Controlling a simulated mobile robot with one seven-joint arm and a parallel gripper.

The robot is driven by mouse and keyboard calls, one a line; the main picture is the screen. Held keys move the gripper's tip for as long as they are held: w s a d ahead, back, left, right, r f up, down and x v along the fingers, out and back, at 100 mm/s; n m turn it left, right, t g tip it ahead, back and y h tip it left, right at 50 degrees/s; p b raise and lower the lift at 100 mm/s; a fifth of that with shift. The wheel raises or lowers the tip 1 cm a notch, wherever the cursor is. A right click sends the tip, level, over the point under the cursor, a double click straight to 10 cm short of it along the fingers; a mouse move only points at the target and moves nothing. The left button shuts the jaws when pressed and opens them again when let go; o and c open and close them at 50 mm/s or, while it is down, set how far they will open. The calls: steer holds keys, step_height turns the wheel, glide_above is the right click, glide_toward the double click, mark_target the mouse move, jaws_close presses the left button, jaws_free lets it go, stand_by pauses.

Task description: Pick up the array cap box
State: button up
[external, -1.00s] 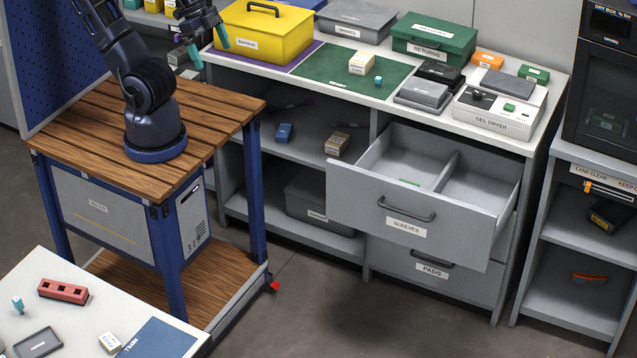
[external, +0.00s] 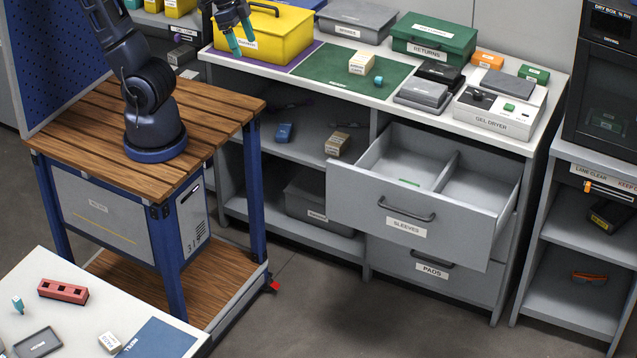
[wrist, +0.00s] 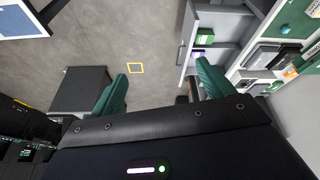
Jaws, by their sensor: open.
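A small beige box (external: 361,64) with a printed label stands on the green mat (external: 315,76) on the long white counter; its label is too small to read surely. Similar small boxes are a tan one (external: 337,144) on the shelf below and a pale one (external: 109,342) on the front table. I cannot tell for certain which is the array cap box. My gripper (external: 243,38) is open and empty, in front of the yellow case, left of the beige box and apart from it. Its two green fingers also show spread in the wrist view (wrist: 165,88), with no small box between them.
On the counter are a yellow case (external: 262,32), a green returns case (external: 434,38), a grey lidded box (external: 423,93) and a gel dryer (external: 499,113). The sleeves drawer (external: 408,217) stands open below.

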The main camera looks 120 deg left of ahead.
steer(key=w+a+f+n+g, duration=0.1)
steer(key=w+a+f+n, duration=0.3)
steer(key=a, duration=0.6)
steer(key=w+a+r+n, duration=0.1)
steer(key=w+a+n, duration=0.1)
steer(key=w+a, duration=0.5)
steer(key=w+a+f+n+g, duration=0.1)
steer(key=w+a+f+n, duration=0.15)
steer(key=a, duration=0.95)
steer(key=n+g, duration=0.2)
steer(key=n, duration=0.6)
glide_toward(360, 63)
steer(key=shift+w+d, duration=0.1)
steer(key=shift+s+a+f, duration=0.2)
steer(key=shift+a+f, duration=0.05)
steer(key=shift+f, duration=0.2)
step_height(360, 63, down, 10)
steer(key=shift+w+d+f, duration=0.1)
steer(key=shift+f, duration=0.05)
steer(key=c, duration=1.1)
